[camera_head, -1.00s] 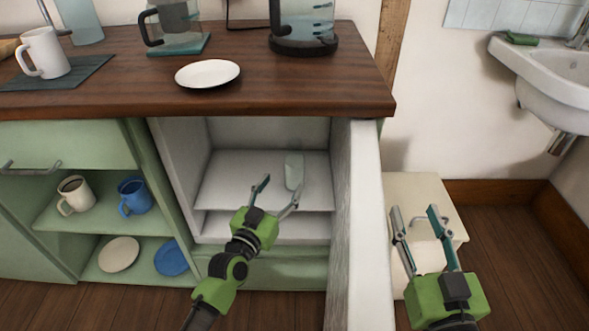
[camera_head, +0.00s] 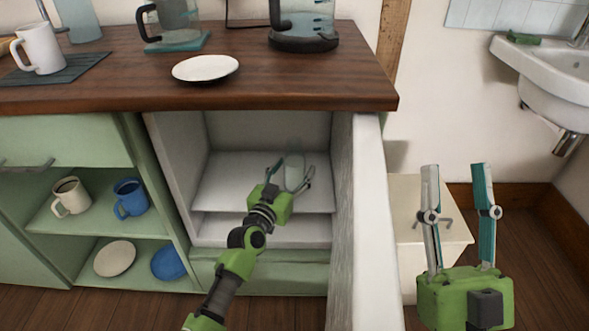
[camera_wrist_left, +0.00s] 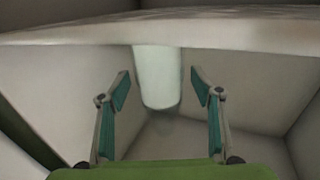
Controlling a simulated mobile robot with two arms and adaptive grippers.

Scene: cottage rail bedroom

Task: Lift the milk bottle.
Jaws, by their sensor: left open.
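The milk bottle (camera_head: 294,172), a pale whitish cylinder, stands on the inner shelf (camera_head: 230,180) of an open white-lined cabinet. It also shows in the left wrist view (camera_wrist_left: 157,80), where a pale edge hides one end of it. My left gripper (camera_head: 292,167) reaches into the cabinet. Its fingers are open, one on each side of the bottle, with a gap on both sides in the wrist view (camera_wrist_left: 159,77). Whether the bottle lies fully between the fingertips in depth is hard to tell. My right gripper (camera_head: 457,170) is open and empty outside, right of the cabinet door.
The open cabinet door (camera_head: 357,230) stands close to the right of my left arm. A wooden counter (camera_head: 120,80) overhangs the opening. Shelves with mugs (camera_head: 130,198) and plates are at left. A small pale cabinet (camera_head: 400,190) stands behind my right gripper.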

